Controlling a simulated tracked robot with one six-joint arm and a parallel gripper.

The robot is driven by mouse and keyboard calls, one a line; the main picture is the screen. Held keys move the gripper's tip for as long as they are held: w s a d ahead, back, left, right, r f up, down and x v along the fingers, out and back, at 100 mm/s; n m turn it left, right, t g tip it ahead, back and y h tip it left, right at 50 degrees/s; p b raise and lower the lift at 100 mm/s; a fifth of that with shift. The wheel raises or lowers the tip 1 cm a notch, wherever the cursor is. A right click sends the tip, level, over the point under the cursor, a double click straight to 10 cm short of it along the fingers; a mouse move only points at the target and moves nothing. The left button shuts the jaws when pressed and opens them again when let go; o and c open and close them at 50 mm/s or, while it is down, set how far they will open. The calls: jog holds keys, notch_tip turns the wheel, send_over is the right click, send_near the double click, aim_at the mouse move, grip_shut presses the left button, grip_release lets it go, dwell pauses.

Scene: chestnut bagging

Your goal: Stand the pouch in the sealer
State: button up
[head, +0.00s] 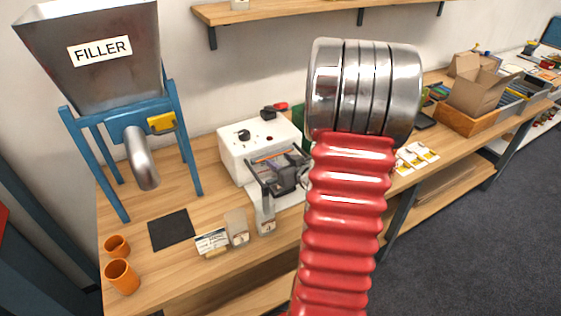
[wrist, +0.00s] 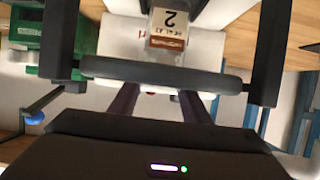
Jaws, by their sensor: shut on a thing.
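The white sealer (head: 235,150) stands on the bench near the wall, with a black knob on its top. My gripper (head: 285,178) is in front of it, low over its pale base, and is shut on the pouch.
A filler hopper (head: 100,60) on a blue frame stands at left, with a dark mat (head: 171,229) and orange cups (head: 122,277) near it. An open carton (head: 478,92) and an orange-brown crate (head: 465,122) are farther right.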

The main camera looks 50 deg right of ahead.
jog(key=o, duration=1.4)
jog(key=shift+r, duration=0.1)
